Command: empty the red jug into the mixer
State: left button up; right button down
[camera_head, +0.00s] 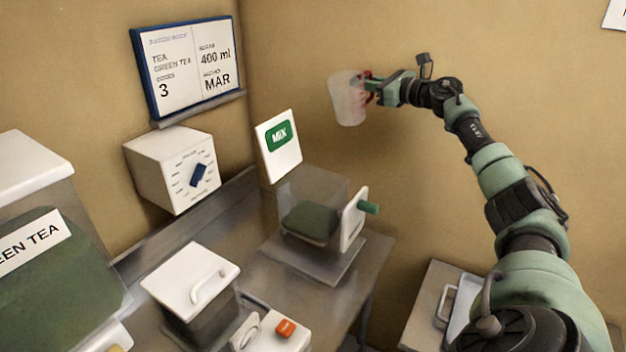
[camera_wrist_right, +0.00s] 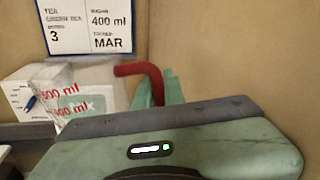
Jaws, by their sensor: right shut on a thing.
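The red jug (camera_head: 346,100) is a translucent cup with a red handle, held high near the back wall, roughly upright. In the right wrist view the jug (camera_wrist_right: 85,92) shows red "500 ml" marks and its red handle; I cannot tell how much it holds. My right gripper (camera_head: 369,86) is shut on the handle; its fingers also show in the wrist view (camera_wrist_right: 158,92). The clear box under the MIX sign, apparently the mixer (camera_head: 318,186), has dark green contents, a white side plate and a green knob. It stands below and left of the jug, apart from it. My left gripper is not in view.
The MIX sign (camera_head: 279,146) stands behind the clear box. A white dial box (camera_head: 172,168) and a recipe board (camera_head: 187,68) are at the back left. A green tea bin (camera_head: 45,245), a lidded container (camera_head: 190,285) and an orange button (camera_head: 286,327) are nearer.

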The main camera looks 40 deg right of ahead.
jog(key=shift+s+a+r+m+b, duration=0.1)
jog(key=shift+s+a+m+b, duration=0.35)
jog(key=shift+b, duration=0.65)
jog(key=shift+s+a+r+m+b, duration=0.15)
jog(key=shift+s+a+b, duration=0.15)
jog(key=shift+s+b, duration=0.55)
jog(key=b, duration=0.2)
jog(key=a+m+b, duration=0.1)
jog(key=shift+s+r+t+b, duration=0.15)
jog(key=shift+s+t+b, duration=0.15)
jog(key=shift+s+b, duration=0.05)
jog(key=shift+s+a+r+b, duration=0.25)
jog(key=shift+a+b, duration=0.05)
jog(key=shift+b, duration=0.2)
jog(key=shift+a+r, duration=0.1)
jog(key=shift+r, duration=0.05)
